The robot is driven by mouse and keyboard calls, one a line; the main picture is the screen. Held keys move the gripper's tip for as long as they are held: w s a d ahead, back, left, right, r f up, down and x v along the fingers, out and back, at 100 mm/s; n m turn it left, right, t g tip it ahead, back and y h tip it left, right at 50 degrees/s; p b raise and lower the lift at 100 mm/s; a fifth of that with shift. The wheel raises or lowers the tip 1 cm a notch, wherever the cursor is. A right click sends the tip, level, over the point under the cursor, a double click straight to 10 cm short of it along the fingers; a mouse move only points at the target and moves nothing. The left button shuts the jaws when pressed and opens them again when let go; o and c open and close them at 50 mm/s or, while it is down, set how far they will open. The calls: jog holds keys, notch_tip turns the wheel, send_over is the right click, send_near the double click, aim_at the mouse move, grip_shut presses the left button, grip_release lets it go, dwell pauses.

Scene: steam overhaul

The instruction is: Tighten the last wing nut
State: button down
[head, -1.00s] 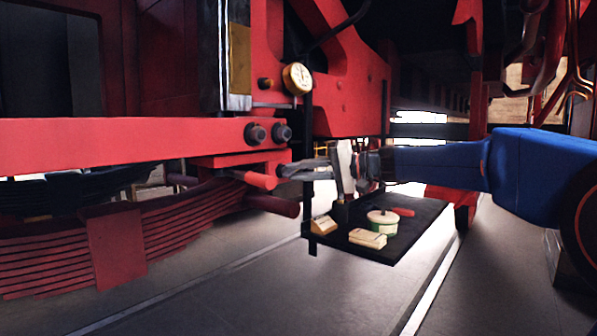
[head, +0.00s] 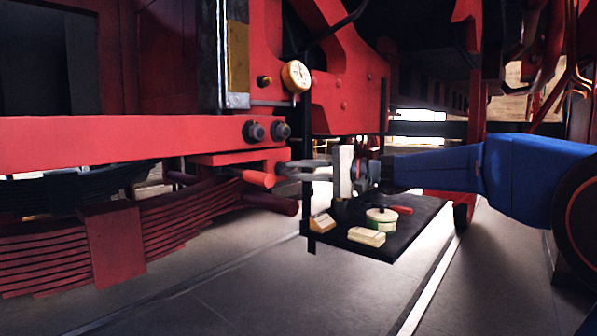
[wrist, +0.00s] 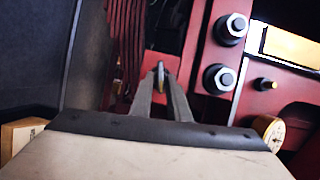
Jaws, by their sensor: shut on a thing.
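My gripper (head: 284,169) points left beside the red frame, at the height of a short red rod (head: 258,179). In the wrist view its two grey fingers (wrist: 160,74) converge on a small, thin, brass-coloured piece (wrist: 159,70), which looks like the wing nut. The fingers hide most of it, and I cannot tell whether it sits on a stud. In the head view the piece cannot be made out. Two dark hex-headed bolts (head: 254,131) (head: 280,130) sit on the red beam just above the gripper; they also show in the wrist view (wrist: 232,27) (wrist: 219,78).
A black shelf (head: 400,243) below my gripper holds a round green-and-cream tin (head: 382,221), two small blocks (head: 322,223) (head: 367,237) and a red-handled tool (head: 401,210). A round gauge (head: 296,76) is above. Red leaf springs (head: 170,225) lie left. The floor is clear.

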dwell(0.7)
jog(key=c, duration=1.9)
grip_release()
jog(key=shift+a, duration=0.1)
jog(key=v, duration=1.7)
jog(key=shift+s+f, duration=0.1)
jog(key=shift+c, duration=0.7)
